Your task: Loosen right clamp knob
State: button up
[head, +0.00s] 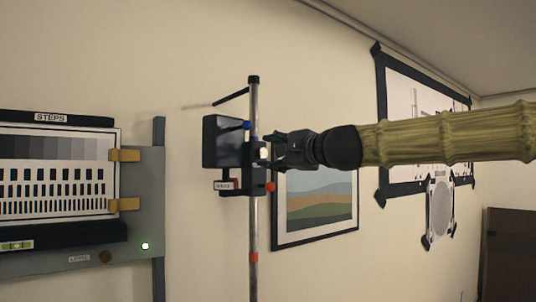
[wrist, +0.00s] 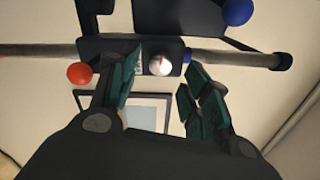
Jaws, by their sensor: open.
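A black clamp block (head: 224,142) sits on a vertical metal pole (head: 253,230). A pale round knob with a small red mark (wrist: 160,65) is on the block; it also shows in the head view (head: 264,153). A red ball knob (wrist: 80,74) and a blue ball knob (wrist: 238,11) lie outside my fingers. My gripper (wrist: 158,76) is open, with one finger on each side of the pale knob. I cannot tell if the fingers touch it. In the head view my gripper (head: 277,148) is close to the block from the right.
A grey panel (head: 145,190) with a step chart (head: 58,175) and a green light (head: 145,245) stands at left. A landscape picture (head: 315,207) hangs behind the pole. Black-edged charts (head: 425,95) are on the wall at right.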

jog(key=v, duration=0.9)
jog(key=shift+s, duration=0.15)
jog(key=shift+d, duration=0.1)
